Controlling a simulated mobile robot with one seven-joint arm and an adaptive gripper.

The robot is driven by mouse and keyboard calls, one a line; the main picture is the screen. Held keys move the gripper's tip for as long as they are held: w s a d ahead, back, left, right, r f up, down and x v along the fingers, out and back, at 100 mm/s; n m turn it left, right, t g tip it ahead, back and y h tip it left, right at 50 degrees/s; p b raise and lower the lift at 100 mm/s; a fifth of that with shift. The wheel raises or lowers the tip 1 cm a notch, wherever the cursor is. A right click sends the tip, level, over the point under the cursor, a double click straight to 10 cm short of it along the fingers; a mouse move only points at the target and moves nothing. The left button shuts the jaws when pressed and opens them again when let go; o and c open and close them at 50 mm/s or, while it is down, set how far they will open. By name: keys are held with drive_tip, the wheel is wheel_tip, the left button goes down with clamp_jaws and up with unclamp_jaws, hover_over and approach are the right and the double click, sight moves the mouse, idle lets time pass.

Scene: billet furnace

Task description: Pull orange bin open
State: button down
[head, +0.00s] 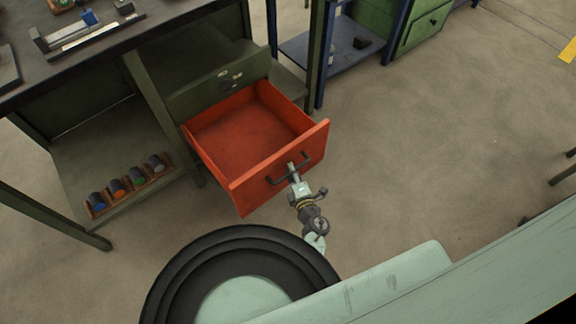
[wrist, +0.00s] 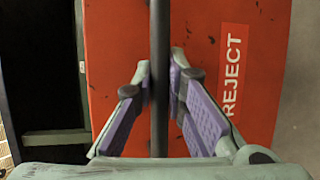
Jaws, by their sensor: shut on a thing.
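The orange bin (head: 250,180) is a drawer under the dark workbench. It stands pulled well out, and its inside looks empty. Its front carries a dark bar handle (head: 288,170). In the wrist view the orange front (wrist: 120,50) has a "REJECT" label (wrist: 232,77), and the dark handle bar (wrist: 159,50) runs up the middle of the picture. My gripper (head: 292,172) is at the handle, with its fingers on both sides of the bar (wrist: 160,85), shut on it. The fingertips are close to the orange front.
The workbench (head: 60,65) is at upper left. A rack of several coloured cylinders (head: 130,185) lies on its lower shelf, left of the bin. A blue-framed bench (head: 345,62) stands behind. The floor (head: 440,160) to the right is clear.

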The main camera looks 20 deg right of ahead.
drive_tip(key=c, duration=1.6)
unclamp_jaws()
